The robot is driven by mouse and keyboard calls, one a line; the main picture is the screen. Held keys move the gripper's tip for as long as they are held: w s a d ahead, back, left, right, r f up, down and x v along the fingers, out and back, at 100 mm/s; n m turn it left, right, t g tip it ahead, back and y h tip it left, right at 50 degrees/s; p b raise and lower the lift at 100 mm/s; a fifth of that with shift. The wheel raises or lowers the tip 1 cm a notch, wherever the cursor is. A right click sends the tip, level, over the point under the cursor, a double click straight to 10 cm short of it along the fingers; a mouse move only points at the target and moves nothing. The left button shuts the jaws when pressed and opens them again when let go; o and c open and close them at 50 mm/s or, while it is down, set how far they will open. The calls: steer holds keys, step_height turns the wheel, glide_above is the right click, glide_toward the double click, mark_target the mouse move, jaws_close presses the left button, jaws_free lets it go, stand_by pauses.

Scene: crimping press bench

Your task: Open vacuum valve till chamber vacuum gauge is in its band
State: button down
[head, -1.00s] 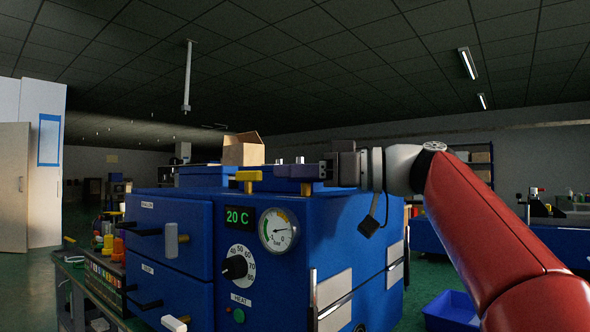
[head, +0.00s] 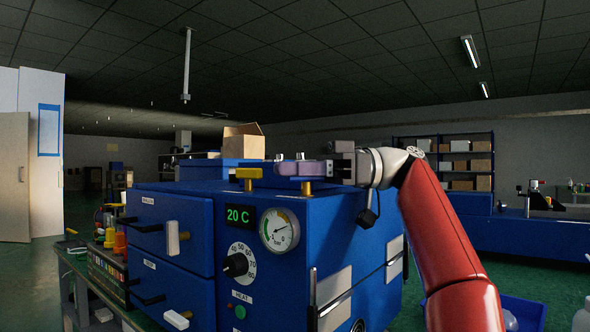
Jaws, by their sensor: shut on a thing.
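A blue press cabinet (head: 345,236) carries a round white gauge (head: 280,231) marked in bar. Its dial has a green and a yellow zone, and its dark needle points to the upper right. The dial print is too small to read exactly. Two yellow valve handles are on top of the cabinet. The left one (head: 248,174) stands free, with its crossbar showing. My gripper (head: 300,168) is shut on the right yellow valve handle (head: 307,187); only its lower stem shows below the jaws. No valve label is readable.
A green 20 C display (head: 239,216), a heat dial (head: 236,265) and drawers with black handles (head: 148,227) are on the cabinet front. An open cardboard box (head: 243,144) stands behind. Bottles and jars crowd the bench at left. Shelves (head: 461,163) stand far right.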

steer(key=shift+f+g, duration=0.1)
steer(key=shift+g, duration=0.2)
steer(key=c, duration=1.4)
jaws_free()
steer(key=shift+c, duration=0.2)
steer(key=shift+a+t, duration=0.15)
steer(key=shift+t, duration=0.45)
